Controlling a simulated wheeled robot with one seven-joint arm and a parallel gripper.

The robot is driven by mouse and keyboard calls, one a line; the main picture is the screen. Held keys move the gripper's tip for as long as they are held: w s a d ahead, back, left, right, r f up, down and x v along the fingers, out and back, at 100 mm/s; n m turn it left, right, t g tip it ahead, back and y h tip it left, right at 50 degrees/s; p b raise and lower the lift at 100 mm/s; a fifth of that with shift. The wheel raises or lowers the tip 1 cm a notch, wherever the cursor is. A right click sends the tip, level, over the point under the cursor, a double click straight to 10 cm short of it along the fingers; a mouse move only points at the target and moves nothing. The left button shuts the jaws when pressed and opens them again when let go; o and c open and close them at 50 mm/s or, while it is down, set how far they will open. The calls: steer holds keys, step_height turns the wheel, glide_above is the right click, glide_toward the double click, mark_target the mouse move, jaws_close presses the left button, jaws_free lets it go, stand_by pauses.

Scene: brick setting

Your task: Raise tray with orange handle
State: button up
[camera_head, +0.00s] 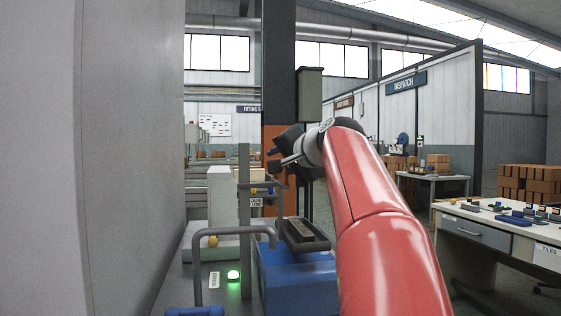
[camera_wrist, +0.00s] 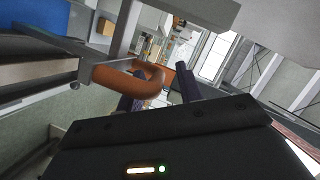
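A thick orange handle (camera_wrist: 125,76) shows close up in the wrist view, as a curved loop fixed to a grey metal frame (camera_wrist: 122,36). My gripper (camera_wrist: 158,88) has two dark fingers standing apart, one right of the loop and one partly hidden behind it. The handle's curved end lies near the gap between them; I cannot tell whether they touch it. In the head view my gripper (camera_head: 273,160) is at the end of my raised red arm, above and behind a blue box. The tray itself cannot be made out clearly there.
A blue box (camera_head: 300,280) with a dark long block (camera_head: 303,235) on top stands below the gripper. A grey bent rail (camera_head: 235,230) and post (camera_head: 245,205) stand left of it. A grey wall fills the left; a white table (camera_head: 480,222) stands right.

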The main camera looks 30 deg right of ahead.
steer(key=b+v, duration=0.1)
steer(key=v, duration=0.6)
steer(key=shift+s, duration=0.35)
steer(key=shift+a+r, duration=0.1)
